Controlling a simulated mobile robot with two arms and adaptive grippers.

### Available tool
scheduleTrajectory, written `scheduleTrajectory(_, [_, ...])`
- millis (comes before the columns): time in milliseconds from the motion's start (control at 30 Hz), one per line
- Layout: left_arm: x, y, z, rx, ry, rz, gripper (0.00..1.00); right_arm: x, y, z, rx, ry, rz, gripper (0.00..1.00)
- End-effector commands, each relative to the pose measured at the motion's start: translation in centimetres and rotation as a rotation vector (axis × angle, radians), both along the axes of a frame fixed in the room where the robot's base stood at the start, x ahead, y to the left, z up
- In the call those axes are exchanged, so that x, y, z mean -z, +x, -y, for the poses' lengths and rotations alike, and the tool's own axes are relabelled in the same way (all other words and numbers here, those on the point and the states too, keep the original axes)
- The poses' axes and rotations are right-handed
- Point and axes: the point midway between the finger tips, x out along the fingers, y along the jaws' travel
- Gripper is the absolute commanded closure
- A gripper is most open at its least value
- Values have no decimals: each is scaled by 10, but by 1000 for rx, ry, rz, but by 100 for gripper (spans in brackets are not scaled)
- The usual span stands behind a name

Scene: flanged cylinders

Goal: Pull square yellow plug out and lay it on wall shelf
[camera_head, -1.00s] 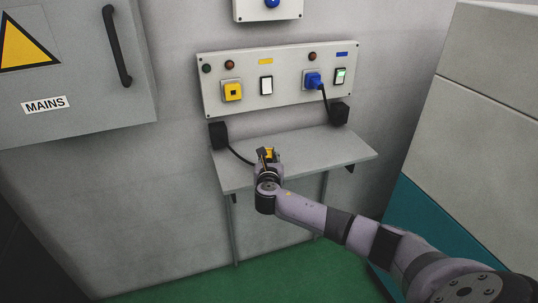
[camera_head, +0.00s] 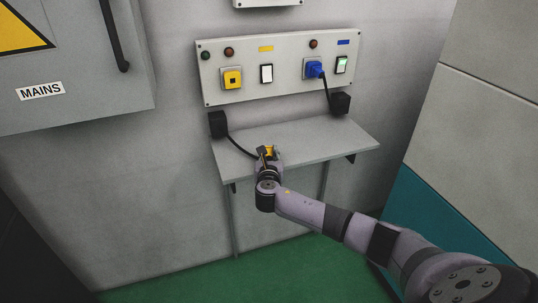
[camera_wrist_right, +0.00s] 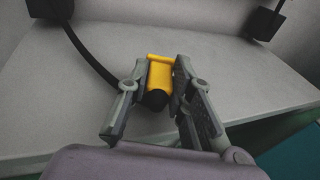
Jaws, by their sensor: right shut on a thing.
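The yellow plug (camera_head: 270,151) is between the fingers of my right gripper (camera_head: 266,152), which is shut on it. In the right wrist view the plug (camera_wrist_right: 161,75) shows a flat yellow body and a black rounded end, with a finger on each side. A black cable leads from it to a black box on the wall. The plug is over the grey wall shelf (camera_head: 310,141); I cannot tell if it touches the surface. The yellow socket (camera_head: 232,78) on the wall panel is empty. My left gripper is not in view.
A blue plug (camera_head: 314,69) sits in the panel's right socket, its cable running to a black box (camera_head: 340,103) above the shelf. The shelf's right part is bare. A grey MAINS cabinet (camera_head: 85,95) is on the left, and a grey and teal unit (camera_head: 470,120) on the right.

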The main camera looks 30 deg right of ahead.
Motion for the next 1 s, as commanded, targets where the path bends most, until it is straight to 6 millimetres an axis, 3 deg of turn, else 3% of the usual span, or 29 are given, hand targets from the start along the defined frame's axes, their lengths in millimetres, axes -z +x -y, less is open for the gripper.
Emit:
scheduleTrajectory(767, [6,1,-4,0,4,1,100,11,0,0,0,0,0,100])
scheduleTrajectory(800, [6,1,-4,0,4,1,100,11,0,0,0,0,0,77])
scheduleTrajectory(1000, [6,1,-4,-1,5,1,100,11,0,0,0,0,0,64])
